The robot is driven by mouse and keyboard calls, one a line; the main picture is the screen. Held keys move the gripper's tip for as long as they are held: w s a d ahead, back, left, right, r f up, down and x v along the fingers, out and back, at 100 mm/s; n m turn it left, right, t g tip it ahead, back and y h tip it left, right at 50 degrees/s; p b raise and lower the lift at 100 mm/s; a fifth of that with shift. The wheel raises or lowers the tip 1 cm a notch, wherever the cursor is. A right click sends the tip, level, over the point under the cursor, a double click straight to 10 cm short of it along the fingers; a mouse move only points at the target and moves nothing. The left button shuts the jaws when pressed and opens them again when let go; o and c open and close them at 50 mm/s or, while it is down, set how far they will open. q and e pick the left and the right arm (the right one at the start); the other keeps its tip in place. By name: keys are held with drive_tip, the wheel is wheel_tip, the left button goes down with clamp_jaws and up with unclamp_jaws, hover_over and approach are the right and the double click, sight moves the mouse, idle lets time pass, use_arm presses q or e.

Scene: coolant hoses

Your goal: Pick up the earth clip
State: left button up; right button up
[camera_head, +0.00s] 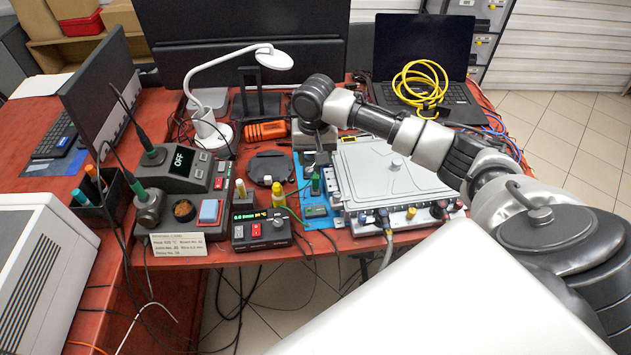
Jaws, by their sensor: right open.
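My right arm reaches in from the right, and its gripper (317,160) points down above the blue mat (300,172) at the left side of a grey metal housing (382,170). A small upright green item (316,184) stands just below the fingers; it may be the earth clip, but it is too small to tell. I cannot tell whether the fingers touch it. Nothing shows lifted in the gripper. My left gripper is not in view.
A soldering station (187,165) and a small control box (262,230) stand left of the mat. A laptop (425,60) with a yellow cable coil (420,82) is behind.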

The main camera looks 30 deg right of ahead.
sight(316, 176)
wheel_tip(316, 176, down, 3)
drive_tip(key=shift+f, duration=0.2)
drive_tip(key=shift+w+d+f, duration=0.1)
drive_tip(key=shift+d+f, duration=0.05)
drive_tip(key=shift+f, duration=1.2)
drive_tip(key=shift+w+d+f, duration=0.1)
drive_tip(key=shift+d+f, duration=0.05)
drive_tip(key=shift+f, duration=1.15)
clamp_jaws()
